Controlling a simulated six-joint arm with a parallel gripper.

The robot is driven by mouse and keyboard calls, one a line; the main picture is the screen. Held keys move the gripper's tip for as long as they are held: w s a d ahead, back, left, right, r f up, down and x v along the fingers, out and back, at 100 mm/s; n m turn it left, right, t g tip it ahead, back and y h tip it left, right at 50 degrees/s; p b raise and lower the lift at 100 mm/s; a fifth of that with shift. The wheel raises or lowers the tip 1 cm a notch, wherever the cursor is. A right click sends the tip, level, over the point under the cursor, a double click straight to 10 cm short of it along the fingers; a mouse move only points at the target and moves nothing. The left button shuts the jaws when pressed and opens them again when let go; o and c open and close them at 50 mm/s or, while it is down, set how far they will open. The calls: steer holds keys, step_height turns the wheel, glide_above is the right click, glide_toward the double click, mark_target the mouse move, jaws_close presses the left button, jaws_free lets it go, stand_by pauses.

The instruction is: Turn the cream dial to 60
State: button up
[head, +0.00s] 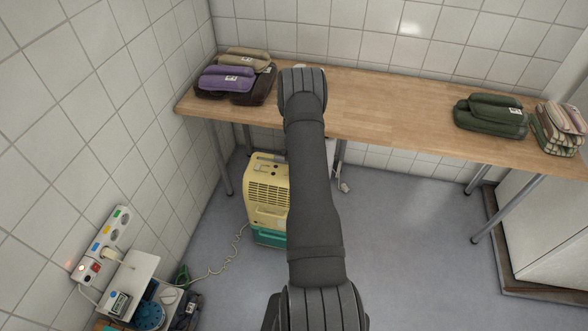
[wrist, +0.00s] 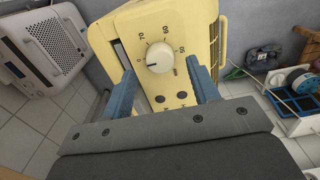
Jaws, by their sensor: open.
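The cream dial (wrist: 159,57) is a round knob on the cream-yellow panel of a dehumidifier-like unit (wrist: 205,40). Printed numbers ring it: 70 at upper left, 60 above, 50 at right. A small dark mark shows at the dial's lower left, away from the 60; the exact reading is too small to tell. My gripper (wrist: 160,67) is open, with one blue finger on each side of the dial and a visible gap to both. In the head view the same unit (head: 266,190) stands on the floor, partly behind my arm; its dial cannot be made out.
A power strip (head: 100,245) and a small shelf with items are at lower left. A cord (head: 215,272) crosses the floor. Another cream appliance (wrist: 45,50) is at left in the wrist view.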

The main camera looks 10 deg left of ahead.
steer(key=shift+f, duration=1.5)
steer(key=c, duration=1)
